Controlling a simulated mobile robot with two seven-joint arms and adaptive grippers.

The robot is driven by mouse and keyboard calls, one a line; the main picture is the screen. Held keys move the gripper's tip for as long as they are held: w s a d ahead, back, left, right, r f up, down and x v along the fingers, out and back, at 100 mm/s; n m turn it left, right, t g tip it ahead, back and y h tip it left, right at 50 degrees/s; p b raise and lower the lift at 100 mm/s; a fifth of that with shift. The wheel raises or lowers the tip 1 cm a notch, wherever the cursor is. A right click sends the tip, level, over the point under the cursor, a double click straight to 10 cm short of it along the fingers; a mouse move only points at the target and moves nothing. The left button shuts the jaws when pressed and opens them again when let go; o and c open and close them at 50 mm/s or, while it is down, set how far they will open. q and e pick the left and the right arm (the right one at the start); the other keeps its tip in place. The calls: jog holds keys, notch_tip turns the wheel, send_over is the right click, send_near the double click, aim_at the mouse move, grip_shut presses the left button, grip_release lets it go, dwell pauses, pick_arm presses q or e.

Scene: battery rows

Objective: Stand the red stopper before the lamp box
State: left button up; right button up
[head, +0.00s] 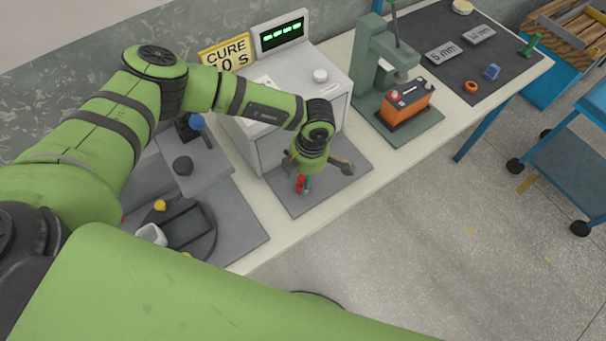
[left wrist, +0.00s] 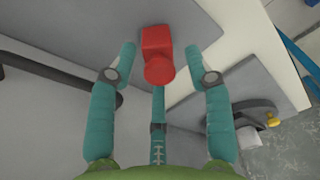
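The red stopper (head: 300,184) is on the grey mat in front of the lamp box (head: 304,68), near the table's front edge. In the left wrist view the stopper (left wrist: 158,52) shows a squarish part and a round knob. My left gripper (head: 315,167) points down over the stopper, its fingers spread wide. In the left wrist view the open gripper (left wrist: 163,66) has teal fingers on either side of the stopper, with visible gaps, and a third below it. The lamp box is pale grey with a lit green display and a round knob. My right gripper is out of view.
A yellow cure sign (head: 226,54) stands behind the lamp box. Right of it are a green press (head: 379,60) and an orange battery (head: 405,105). A dark mat (head: 440,82) holds small parts at far right. A grey fixture (head: 195,165) stands left.

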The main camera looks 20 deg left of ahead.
pick_arm(q)
jog(key=shift+r, duration=0.2)
jog(key=shift+w+r, duration=0.1)
jog(key=shift+r, duration=0.2)
notch_tip(320, 180, up, 11)
jog(key=d+b, duration=0.1)
jog(key=b, duration=0.2)
jog(key=shift+w+d+r, duration=0.15)
jog(key=shift+w, duration=0.1)
